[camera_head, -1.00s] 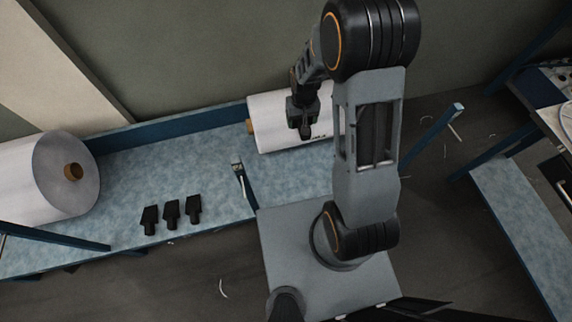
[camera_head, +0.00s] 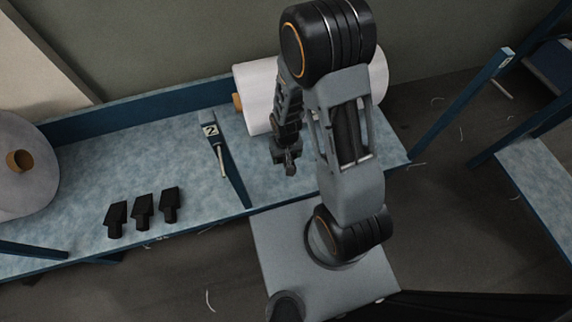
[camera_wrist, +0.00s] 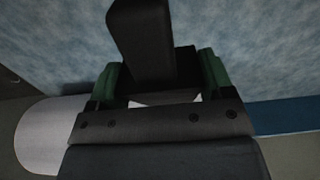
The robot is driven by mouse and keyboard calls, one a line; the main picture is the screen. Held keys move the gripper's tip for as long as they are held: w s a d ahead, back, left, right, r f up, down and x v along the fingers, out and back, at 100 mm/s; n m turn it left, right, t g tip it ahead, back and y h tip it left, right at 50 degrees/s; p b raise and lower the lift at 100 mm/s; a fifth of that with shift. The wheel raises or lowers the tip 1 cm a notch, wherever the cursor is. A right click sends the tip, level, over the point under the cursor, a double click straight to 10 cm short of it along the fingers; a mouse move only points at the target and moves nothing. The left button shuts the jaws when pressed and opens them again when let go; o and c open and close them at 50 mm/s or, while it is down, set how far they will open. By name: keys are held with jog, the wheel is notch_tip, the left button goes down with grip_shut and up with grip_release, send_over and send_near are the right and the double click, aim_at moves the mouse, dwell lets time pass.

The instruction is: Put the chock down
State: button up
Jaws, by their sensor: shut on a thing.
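My gripper (camera_head: 286,162) is in front of the white roll, over the right bay of the blue-grey shelf. In the wrist view my gripper (camera_wrist: 160,70) is shut on a black chock (camera_wrist: 142,40), its green pads on either side. The chock's far end points away from the gripper over the mottled shelf top (camera_wrist: 250,50). Whether the chock touches the shelf is not clear. In the head view the held chock cannot be told apart from the dark gripper.
Three other black chocks (camera_head: 142,212) stand in a row on the left bay. A blue divider (camera_head: 228,160) with a number plate separates the bays. A white roll (camera_head: 258,95) lies behind my gripper, and another roll (camera_head: 40,165) is at the far left. Shelf around my gripper looks clear.

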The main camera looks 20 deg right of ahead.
notch_tip(320, 180, down, 6)
jog(key=s+b, duration=0.2)
jog(key=b, duration=0.2)
jog(key=w+d+f+b, duration=0.1)
jog(key=w+f+b, duration=0.1)
jog(key=w+f, duration=0.1)
jog(key=w+d+f+b, duration=0.1)
jog(key=w+f, duration=0.2)
jog(key=w, duration=0.2)
jog(key=w+d+f+b, duration=0.1)
jog(key=w+f+b, duration=0.1)
jog(key=w+f, duration=0.1)
jog(key=shift+w+d+f+b, duration=0.25)
jog(key=shift+w+f+b, duration=0.05)
jog(key=shift+w, duration=0.35)
jog(key=shift+w+f, duration=0.15)
jog(key=shift+f, duration=0.05)
jog(key=shift+w+d+f+b, duration=0.1)
jog(key=shift+w+f+b, duration=0.05)
jog(key=shift+f+b, duration=0.6)
jog(key=shift+w+d+f+b, duration=0.1)
jog(key=shift+f+b, duration=0.35)
jog(key=shift+f, duration=0.5)
jog(key=shift+f, duration=0.15)
